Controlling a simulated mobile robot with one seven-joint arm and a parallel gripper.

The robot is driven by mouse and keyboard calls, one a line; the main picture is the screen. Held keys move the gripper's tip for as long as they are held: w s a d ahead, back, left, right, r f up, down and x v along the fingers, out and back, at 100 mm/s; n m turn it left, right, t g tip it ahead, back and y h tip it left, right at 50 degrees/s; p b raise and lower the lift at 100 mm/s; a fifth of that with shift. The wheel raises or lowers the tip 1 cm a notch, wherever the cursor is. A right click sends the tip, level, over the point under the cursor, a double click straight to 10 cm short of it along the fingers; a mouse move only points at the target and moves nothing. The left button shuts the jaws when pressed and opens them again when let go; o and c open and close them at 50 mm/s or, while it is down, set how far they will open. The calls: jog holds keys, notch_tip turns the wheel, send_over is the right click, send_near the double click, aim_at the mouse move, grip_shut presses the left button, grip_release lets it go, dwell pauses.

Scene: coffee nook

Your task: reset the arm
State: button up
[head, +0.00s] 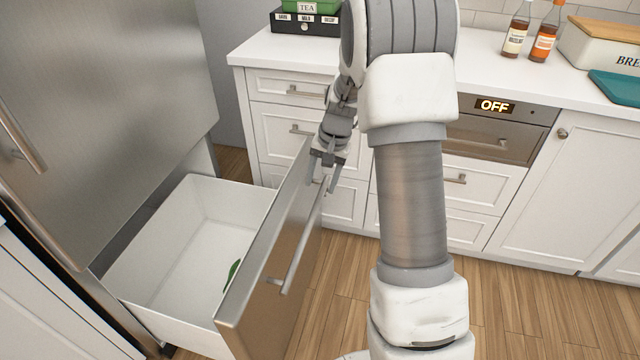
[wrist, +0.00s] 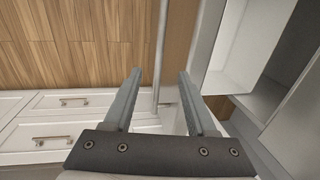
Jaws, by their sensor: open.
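My gripper (head: 326,172) is open and empty in the head view, close to the far end of the pulled-out drawer's steel front. In the wrist view its two fingers (wrist: 160,95) are apart, with a vertical handle bar (wrist: 161,45) showing between and beyond them. I cannot tell whether a finger touches the drawer front. My arm (head: 410,200) reaches from the bottom of the head view up and bends down to the left toward the drawer.
The fridge's lower drawer (head: 165,240) stands open with a green item (head: 232,273) inside. Its steel front (head: 262,275) has a long handle (head: 300,245). White cabinets (head: 550,190) and a counter (head: 485,70) with bottles (head: 530,35) stand behind. Wooden floor (head: 530,310) is clear at right.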

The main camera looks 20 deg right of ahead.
dwell(0.3)
jog(key=s+a+r+n+t, duration=0.1)
jog(key=s+a+r+n, duration=0.15)
jog(key=s+r, duration=0.4)
jog(key=s+a+r+n+t, duration=0.1)
jog(key=s+a+r, duration=0.3)
jog(key=r, duration=0.5)
jog(key=s+a+r+n+t+h, duration=0.1)
jog(key=s+r+n, duration=0.1)
jog(key=s, duration=0.7)
jog(key=s+a+r+n+t+h, duration=0.1)
jog(key=s+a+r+n+t, duration=0.15)
jog(key=s, duration=0.55)
notch_tip(320, 180, up, 16)
jog(key=g+p, duration=0.1)
jog(key=p, duration=1.5)
jog(key=shift+d+r+m, duration=0.25)
jog(key=shift+d+m, duration=0.05)
jog(key=shift+m, duration=0.1)
